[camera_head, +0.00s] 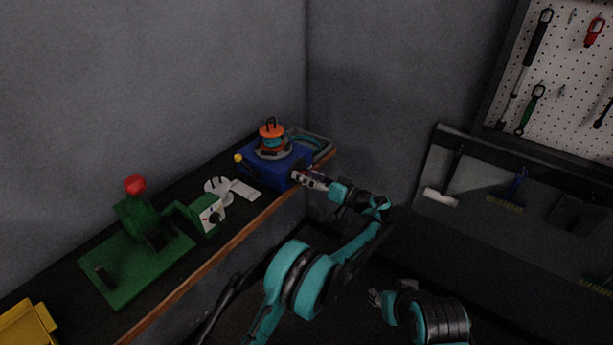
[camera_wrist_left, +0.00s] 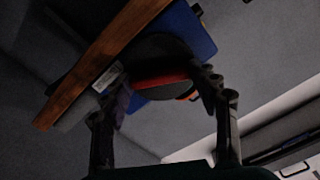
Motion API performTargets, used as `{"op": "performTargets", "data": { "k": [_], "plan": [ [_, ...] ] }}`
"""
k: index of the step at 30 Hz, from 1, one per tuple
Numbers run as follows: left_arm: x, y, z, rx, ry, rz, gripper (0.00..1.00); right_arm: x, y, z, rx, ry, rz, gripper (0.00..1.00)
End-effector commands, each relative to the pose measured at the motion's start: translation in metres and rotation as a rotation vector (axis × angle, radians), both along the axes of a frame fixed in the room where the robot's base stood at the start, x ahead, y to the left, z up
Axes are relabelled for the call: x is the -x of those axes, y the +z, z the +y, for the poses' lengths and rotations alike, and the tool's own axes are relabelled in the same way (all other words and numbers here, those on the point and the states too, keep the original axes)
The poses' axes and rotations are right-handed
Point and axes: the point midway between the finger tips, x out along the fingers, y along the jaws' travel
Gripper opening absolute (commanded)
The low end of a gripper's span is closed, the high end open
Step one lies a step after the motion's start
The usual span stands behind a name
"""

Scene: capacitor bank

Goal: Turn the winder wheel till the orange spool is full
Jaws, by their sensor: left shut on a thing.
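The winder is a blue box (camera_head: 283,168) at the far corner end of the bench; its blue body also shows in the left wrist view (camera_wrist_left: 192,32). The orange spool (camera_head: 271,130) stands upright on top, with a teal band below its orange top. How full it is cannot be told. My left gripper (camera_head: 304,178) is at the box's front face. In the left wrist view, its fingers (camera_wrist_left: 160,84) are shut around a dark round part with a red band, which looks like the winder wheel (camera_wrist_left: 160,52). The head view mostly hides this wheel behind the gripper. My right gripper (camera_head: 376,298) hangs low, away from the bench.
A green machine (camera_head: 140,262) with a red knob stands on the bench to the left. A yellow bin (camera_head: 27,326) is at the bottom left. A wooden edge (camera_head: 228,248) runs along the bench front.

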Motion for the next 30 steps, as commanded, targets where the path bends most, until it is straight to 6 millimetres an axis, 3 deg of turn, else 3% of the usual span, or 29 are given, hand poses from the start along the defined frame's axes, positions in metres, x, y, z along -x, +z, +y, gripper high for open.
{"op": "performTargets", "data": {
  "k": [30],
  "plan": [
    [-0.0001,-0.0003,0.0007,-0.531,0.001,0.733,0.31,0.0,0.0021,0.0,0.0,0.0,0.0,0.4]
  ]
}}
